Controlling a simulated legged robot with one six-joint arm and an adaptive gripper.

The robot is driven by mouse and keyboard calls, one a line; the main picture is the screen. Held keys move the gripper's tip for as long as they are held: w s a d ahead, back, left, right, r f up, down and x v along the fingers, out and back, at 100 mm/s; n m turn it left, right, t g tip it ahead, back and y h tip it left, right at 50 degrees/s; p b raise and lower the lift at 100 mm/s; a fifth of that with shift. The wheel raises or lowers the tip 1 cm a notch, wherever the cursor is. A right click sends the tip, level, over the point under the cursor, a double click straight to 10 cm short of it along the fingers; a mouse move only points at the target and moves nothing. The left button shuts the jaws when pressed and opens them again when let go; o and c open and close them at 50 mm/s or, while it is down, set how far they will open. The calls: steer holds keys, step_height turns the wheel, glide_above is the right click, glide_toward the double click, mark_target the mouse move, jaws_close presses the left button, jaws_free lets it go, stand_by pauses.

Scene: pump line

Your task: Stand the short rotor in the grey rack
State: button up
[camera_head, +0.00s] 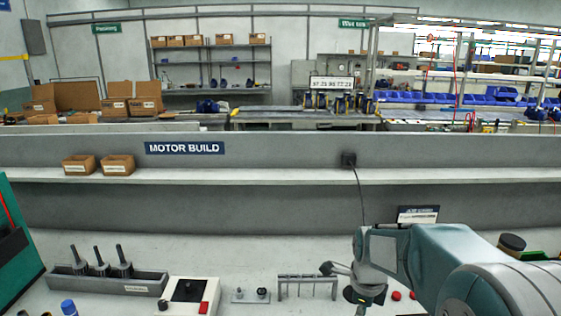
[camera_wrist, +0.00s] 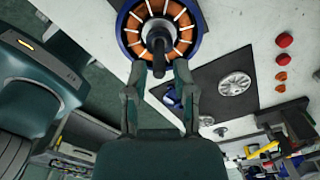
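The grey rack (camera_head: 108,286) stands at the left of the bench in the head view. Several dark rotors stand in it, shafts up; I cannot tell which is the short rotor. My gripper (camera_head: 326,268) is at the right of the bench in the head view, far from the rack. In the wrist view my gripper (camera_wrist: 160,68) is open, its fingers apart on either side of a dark shaft end (camera_wrist: 158,63). That shaft rises from the middle of a blue motor housing (camera_wrist: 197,33) with copper windings. I see no clear finger contact with it.
A white control box (camera_head: 188,293) with a red button stands right of the rack. A small metal stand (camera_head: 308,278) is near my gripper. A dark mat with a silver disc (camera_wrist: 235,84) and red caps (camera_wrist: 284,40) lie beside the housing.

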steer(key=shift+f, duration=0.7)
steer(key=shift+s+r, duration=0.1)
jaws_close()
steer(key=shift+r, duration=0.2)
steer(key=shift+r, duration=1.05)
